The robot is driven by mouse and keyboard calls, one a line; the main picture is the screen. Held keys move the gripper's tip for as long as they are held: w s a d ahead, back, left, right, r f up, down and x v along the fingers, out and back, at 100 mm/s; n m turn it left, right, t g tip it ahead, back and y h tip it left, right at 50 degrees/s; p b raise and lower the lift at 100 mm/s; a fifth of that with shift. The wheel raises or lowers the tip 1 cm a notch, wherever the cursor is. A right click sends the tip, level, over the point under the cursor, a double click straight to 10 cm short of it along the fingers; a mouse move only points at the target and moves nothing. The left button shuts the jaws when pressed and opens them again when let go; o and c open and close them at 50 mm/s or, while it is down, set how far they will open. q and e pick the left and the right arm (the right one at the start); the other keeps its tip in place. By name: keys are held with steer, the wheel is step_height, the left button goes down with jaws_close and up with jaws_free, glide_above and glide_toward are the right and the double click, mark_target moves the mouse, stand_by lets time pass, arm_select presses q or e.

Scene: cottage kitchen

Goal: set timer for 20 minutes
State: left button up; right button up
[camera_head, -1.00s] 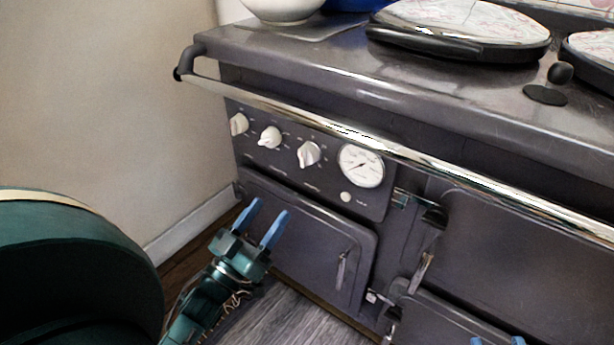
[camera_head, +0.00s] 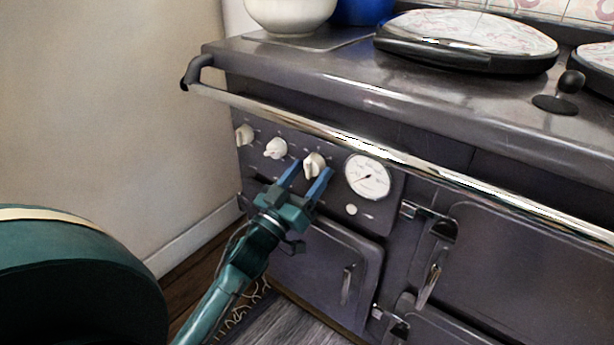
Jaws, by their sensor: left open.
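The dark grey range stove has a control panel (camera_head: 332,190) with three white knobs in a row: a left knob (camera_head: 244,135), a middle knob (camera_head: 275,148) and a right knob (camera_head: 314,163). Right of them is a round white dial (camera_head: 367,177) with a thin pointer, and a small white button (camera_head: 351,210) sits below it. The panel's markings are too small to read. My left gripper (camera_head: 308,174) is open, its blue fingers pointing up at the right knob, one near each side. I cannot tell whether they touch it. My right gripper is not in view.
A chrome rail (camera_head: 330,133) runs across the stove front just above the panel. An oven door (camera_head: 325,265) with a handle is below. Round lids (camera_head: 466,38), a white bowl (camera_head: 290,14) and a blue pot are on top. A wall stands left.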

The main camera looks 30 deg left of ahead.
arm_select(q)
steer(key=shift+c, duration=0.6)
steer(key=c, duration=0.9)
steer(key=shift+o, duration=0.2)
steer(key=shift+m, duration=0.3)
